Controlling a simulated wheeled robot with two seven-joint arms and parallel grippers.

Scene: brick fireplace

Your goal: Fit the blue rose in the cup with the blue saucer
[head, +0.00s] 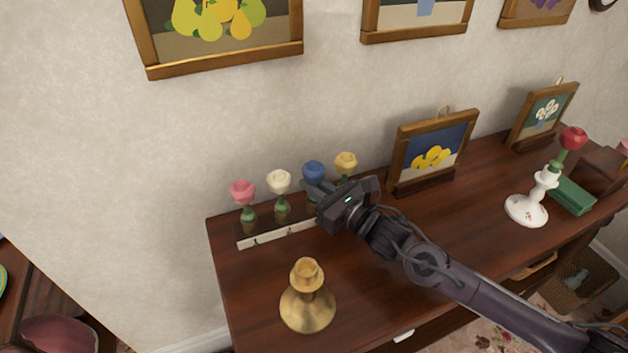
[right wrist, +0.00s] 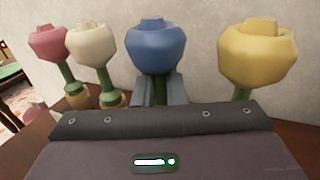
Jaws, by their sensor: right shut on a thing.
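The blue rose (head: 313,170) stands upright in the row of roses at the back left of the dark wooden table. My right gripper (head: 318,189) comes in from the right and is shut on its green stem, just below the bloom. In the right wrist view the blue bloom (right wrist: 155,46) rises above the two fingers (right wrist: 157,90), which sit on either side of the stem. The lower stem is hidden behind my gripper. I cannot make out a cup with a blue saucer in either view. My left gripper is not in view.
Pink (head: 243,192), cream (head: 279,181) and yellow (head: 346,162) roses flank the blue one above a pale rack (head: 275,233). A brass candlestick (head: 308,305) stands in front. A framed lemon picture (head: 431,152) is close right. A red rose (head: 573,138) stands in a white holder (head: 527,210).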

